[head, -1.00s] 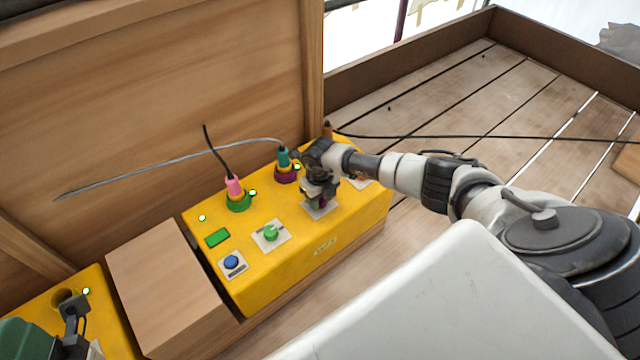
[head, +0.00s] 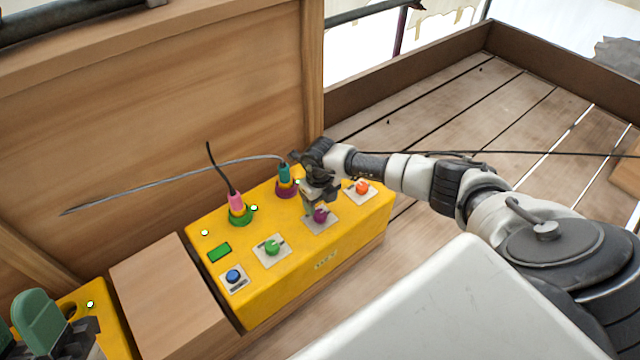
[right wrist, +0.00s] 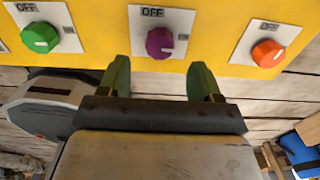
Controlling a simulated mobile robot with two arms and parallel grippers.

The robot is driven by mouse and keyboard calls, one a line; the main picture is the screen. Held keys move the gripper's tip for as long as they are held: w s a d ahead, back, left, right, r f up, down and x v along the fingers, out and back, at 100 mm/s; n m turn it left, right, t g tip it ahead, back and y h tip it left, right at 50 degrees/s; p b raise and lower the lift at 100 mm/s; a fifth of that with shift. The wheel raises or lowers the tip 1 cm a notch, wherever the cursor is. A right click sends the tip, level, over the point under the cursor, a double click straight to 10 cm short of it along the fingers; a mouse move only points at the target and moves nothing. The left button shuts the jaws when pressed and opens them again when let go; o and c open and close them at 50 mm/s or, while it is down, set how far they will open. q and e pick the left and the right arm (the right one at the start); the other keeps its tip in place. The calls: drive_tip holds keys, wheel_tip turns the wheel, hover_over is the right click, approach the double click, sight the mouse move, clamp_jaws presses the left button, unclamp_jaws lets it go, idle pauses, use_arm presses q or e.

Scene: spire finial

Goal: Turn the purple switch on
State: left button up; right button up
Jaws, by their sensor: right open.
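The purple switch (head: 320,215) is a round knob on a white plate on top of the yellow box (head: 290,262). In the right wrist view the purple switch (right wrist: 160,42) has an "OFF" label above it and a small pale mark on the knob. My right gripper (head: 311,205) is over the box, close to the knob. Its two green fingers (right wrist: 160,76) are open and empty, one on each side below the knob and apart from it in the picture. My left gripper (head: 38,325) shows only partly at the lower left, with green fingers.
A green knob (head: 271,247) and an orange knob (head: 362,187) flank the purple one.

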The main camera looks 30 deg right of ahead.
sight(320, 213)
wheel_tip(320, 213, up, 4)
drive_tip(key=shift+r+p, duration=0.1)
drive_tip(key=shift+p, duration=0.6)
use_arm(q)
drive_tip(key=w+f+g+y, duration=0.2)
drive_tip(key=w+f+g, duration=0.2)
drive_tip(key=g, duration=0.1)
drive_tip(key=shift+w+d+g, duration=0.3)
drive_tip(key=shift+w, duration=0.1)
use_arm(e)
drive_tip(key=shift+r, duration=0.6)
